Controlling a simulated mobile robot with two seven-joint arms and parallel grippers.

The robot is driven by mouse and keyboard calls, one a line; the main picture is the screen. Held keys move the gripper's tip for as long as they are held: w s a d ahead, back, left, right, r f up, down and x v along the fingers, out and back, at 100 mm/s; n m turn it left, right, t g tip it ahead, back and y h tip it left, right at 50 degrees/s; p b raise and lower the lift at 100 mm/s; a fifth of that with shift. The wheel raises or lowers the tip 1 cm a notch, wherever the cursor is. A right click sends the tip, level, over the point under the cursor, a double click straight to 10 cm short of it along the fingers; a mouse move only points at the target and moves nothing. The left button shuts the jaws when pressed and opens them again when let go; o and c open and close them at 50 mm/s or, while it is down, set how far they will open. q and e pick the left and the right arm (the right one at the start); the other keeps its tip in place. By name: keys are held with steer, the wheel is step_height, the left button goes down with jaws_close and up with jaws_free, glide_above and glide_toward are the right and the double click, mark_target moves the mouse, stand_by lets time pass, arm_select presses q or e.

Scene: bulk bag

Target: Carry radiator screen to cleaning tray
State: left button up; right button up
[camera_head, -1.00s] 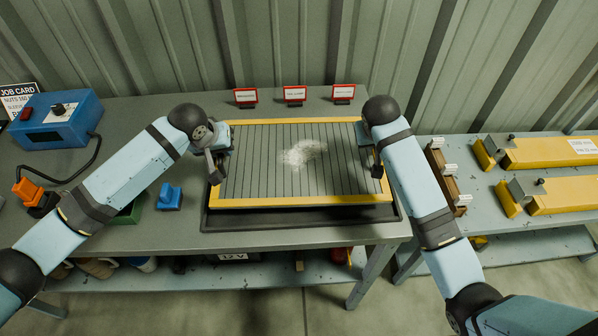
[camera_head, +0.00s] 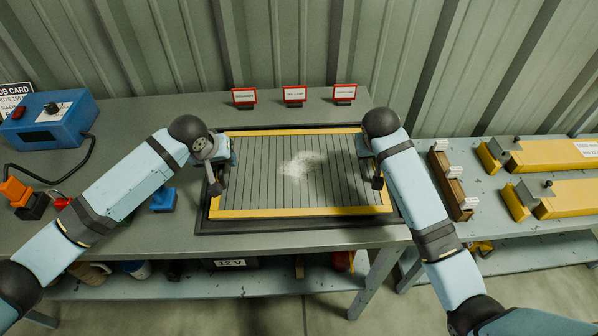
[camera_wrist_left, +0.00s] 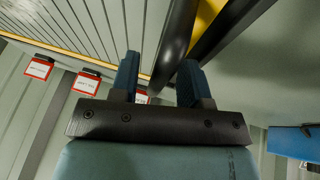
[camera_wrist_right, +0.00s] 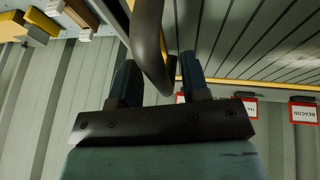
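The radiator screen (camera_head: 265,178) is a dark slatted panel with yellow top and bottom rails and a pale dusty patch in its middle. It lies flat inside the rim of the black cleaning tray (camera_head: 300,227) on the bench. My left gripper (camera_head: 215,178) is at the screen's left side. In the left wrist view a dark handle (camera_wrist_left: 177,40) passes between its parted fingers, with a gap on one side. My right gripper (camera_head: 374,175) is at the right side. In the right wrist view another handle (camera_wrist_right: 150,45) lies between its parted fingers, also with a gap.
Three red-framed signs (camera_head: 294,95) stand behind the tray. A blue control box (camera_head: 48,120) with a cable and a blue block (camera_head: 163,200) are at the left. A lower bench at the right holds yellow bars (camera_head: 555,153) and a brown rack (camera_head: 452,180).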

steer(key=shift+r, duration=0.1)
arm_select(q)
steer(key=v, duration=1.2)
arm_select(e)
steer(key=v, duration=1.2)
